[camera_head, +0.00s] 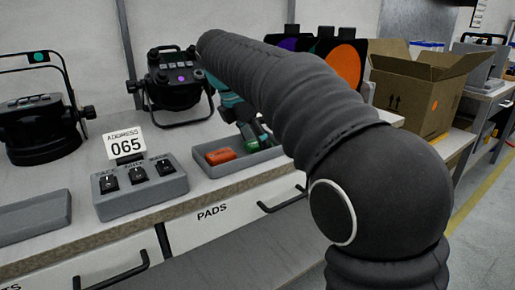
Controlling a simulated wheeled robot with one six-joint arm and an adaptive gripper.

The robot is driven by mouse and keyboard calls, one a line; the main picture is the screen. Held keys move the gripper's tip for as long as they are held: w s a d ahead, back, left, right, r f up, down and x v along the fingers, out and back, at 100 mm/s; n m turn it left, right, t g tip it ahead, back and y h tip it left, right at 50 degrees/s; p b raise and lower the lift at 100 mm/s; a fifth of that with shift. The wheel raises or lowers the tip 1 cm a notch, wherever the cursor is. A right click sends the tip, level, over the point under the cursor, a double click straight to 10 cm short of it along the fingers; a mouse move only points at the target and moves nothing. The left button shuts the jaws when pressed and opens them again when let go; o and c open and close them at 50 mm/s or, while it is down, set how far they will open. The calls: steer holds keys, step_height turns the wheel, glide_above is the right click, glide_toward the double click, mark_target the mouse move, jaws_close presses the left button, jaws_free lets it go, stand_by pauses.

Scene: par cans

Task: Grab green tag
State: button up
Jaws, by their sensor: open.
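A small green item, likely the green tag (251,146), shows in the shallow grey tray (231,167) on the bench, right of an orange block (220,156). My gripper (254,135) is at the tray, pointing down, its fingertips close to the green item and partly covering it. The jaws are open. I cannot tell whether the fingers are around the green item or above it. My dark arm hides the right end of the tray.
A grey switch box (141,187) with a sign reading 065 (125,143) stands left of the tray. Black par cans (175,85) stand behind and at far left (38,122). An open cardboard box (418,95) stands at right. Drawer handles (283,201) stick out below the bench.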

steer(key=c, duration=1)
steer(key=shift+c, duration=0.2)
steer(key=shift+r, duration=0.15)
